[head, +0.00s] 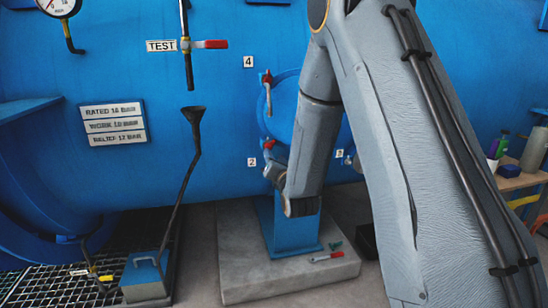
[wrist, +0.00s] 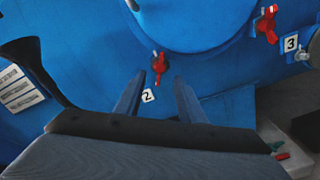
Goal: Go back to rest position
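My gripper (wrist: 160,78) is open in the wrist view, its two dark fingers apart with nothing held between them. A red clamp handle (wrist: 159,64) beside the label 2 (wrist: 148,95) appears between and beyond the fingertips. I cannot tell the exact distance. In the head view my arm hangs down from the upper right, and my gripper (head: 274,172) is at its lower end, partly hidden, close in front of the round blue door (head: 284,108) near label 2 (head: 252,162).
A red-handled clamp (head: 267,78) sits by label 4. The TEST valve (head: 205,44) and a funnel pipe (head: 194,115) stand left. A red-handled tool (head: 327,257) lies on the concrete plinth (head: 240,278). A table (head: 520,181) with bottles is at right.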

